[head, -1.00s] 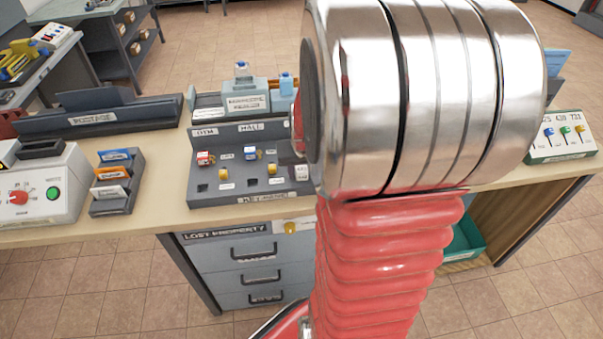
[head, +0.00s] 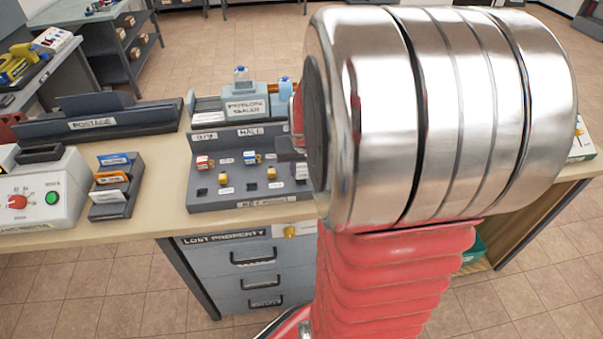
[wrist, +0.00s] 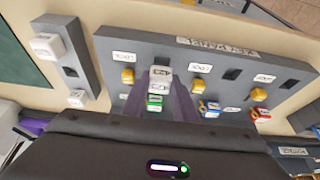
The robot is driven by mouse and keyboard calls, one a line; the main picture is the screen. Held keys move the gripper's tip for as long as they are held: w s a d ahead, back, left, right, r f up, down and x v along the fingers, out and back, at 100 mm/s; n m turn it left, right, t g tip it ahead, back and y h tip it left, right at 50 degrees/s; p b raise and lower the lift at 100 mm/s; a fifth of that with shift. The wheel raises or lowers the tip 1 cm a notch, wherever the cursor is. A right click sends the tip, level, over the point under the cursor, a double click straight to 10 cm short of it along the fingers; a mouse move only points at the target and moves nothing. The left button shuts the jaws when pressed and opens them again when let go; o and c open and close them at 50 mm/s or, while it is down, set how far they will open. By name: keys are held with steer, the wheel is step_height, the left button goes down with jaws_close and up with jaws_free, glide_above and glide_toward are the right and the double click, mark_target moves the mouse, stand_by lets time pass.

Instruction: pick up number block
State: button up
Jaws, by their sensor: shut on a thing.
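In the wrist view my gripper (wrist: 161,92) has its two purple-grey fingers closed on a small pale block (wrist: 160,76) with a dark-lettered label. The block's lower part and its number are not readable. Behind it, a green-and-white item (wrist: 154,102) shows between the fingers. The grey key panel (wrist: 225,60) lies beyond, with its lettering upside down; I cannot tell whether the block is clear of it. In the head view my arm hides most of the gripper and the block; the panel (head: 212,207) stands on the counter left of it.
Yellow pegs (wrist: 127,76), a blue key tag (wrist: 213,108) and a red block (wrist: 261,115) sit on the panel. A grey strip with white blocks (wrist: 47,46) lies at its left. In the head view, a card holder (head: 112,205) and control box (head: 45,195) stand left on the counter.

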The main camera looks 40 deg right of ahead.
mark_target(301, 169)
step_height(301, 169, up, 8)
steer(key=shift+f, duration=0.2)
steer(key=shift+a, duration=0.1)
stand_by(0.5)
